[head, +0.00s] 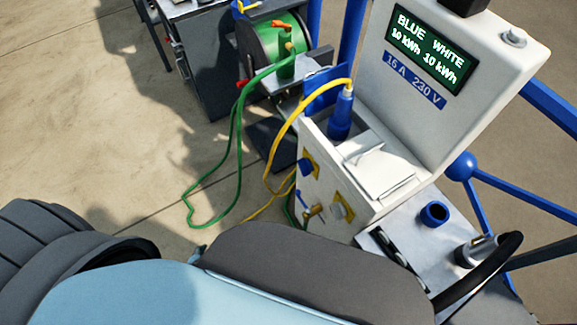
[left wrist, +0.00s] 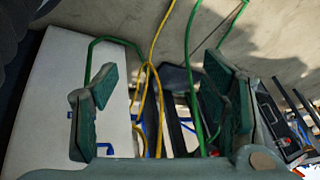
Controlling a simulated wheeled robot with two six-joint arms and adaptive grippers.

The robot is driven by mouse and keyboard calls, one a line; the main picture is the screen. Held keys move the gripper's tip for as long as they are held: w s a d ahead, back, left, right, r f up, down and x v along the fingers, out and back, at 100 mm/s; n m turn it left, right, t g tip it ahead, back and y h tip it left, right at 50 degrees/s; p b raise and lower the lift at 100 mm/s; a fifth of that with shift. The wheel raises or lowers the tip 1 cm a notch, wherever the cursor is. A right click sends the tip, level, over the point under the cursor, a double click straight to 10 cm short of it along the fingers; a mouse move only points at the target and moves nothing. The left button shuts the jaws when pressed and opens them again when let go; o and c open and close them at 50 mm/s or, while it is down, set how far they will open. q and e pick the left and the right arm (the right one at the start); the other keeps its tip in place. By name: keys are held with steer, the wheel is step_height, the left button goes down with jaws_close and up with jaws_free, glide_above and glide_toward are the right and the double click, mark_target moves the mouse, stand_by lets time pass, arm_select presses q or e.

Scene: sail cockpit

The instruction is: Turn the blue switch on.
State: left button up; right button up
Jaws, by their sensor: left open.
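The blue switch (head: 307,167) is a small blue knob on a yellow plate on the front of the white power pedestal (head: 325,205). A pale knob (head: 341,207) on a similar yellow plate is to its lower right. I cannot tell which way the blue switch is turned. In the left wrist view my left gripper (left wrist: 160,105) is open and empty, with cables visible beyond its fingers. In the head view my arm links cover the bottom, and the left fingers are mostly hidden. The blue switch is not clearly visible in the wrist view. My right gripper is not seen.
A yellow cable (head: 291,118) runs from a blue plug (head: 341,115) in the pedestal's top. A white flap (head: 388,175) is beside it. Green hose (head: 239,128) hangs from the reel (head: 270,48). A display (head: 426,46) reads BLUE and WHITE, 10 kWh each. Floor at left is clear.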

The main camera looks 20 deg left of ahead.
arm_select(q)
steer(key=w+a+f+m+t+b, duration=0.2)
steer(key=w+t+b, duration=0.25)
steer(key=w, duration=0.65)
steer(key=m+t+h+b, duration=0.4)
steer(key=m+h+b, duration=0.9)
steer(key=b, duration=0.2)
glide_toward(305, 167)
steer(key=x, duration=0.8)
steer(key=shift+w+a+f+b, duration=0.15)
steer(key=shift+f+b, duration=0.05)
steer(key=shift+b, duration=0.2)
steer(key=c, duration=1.2)
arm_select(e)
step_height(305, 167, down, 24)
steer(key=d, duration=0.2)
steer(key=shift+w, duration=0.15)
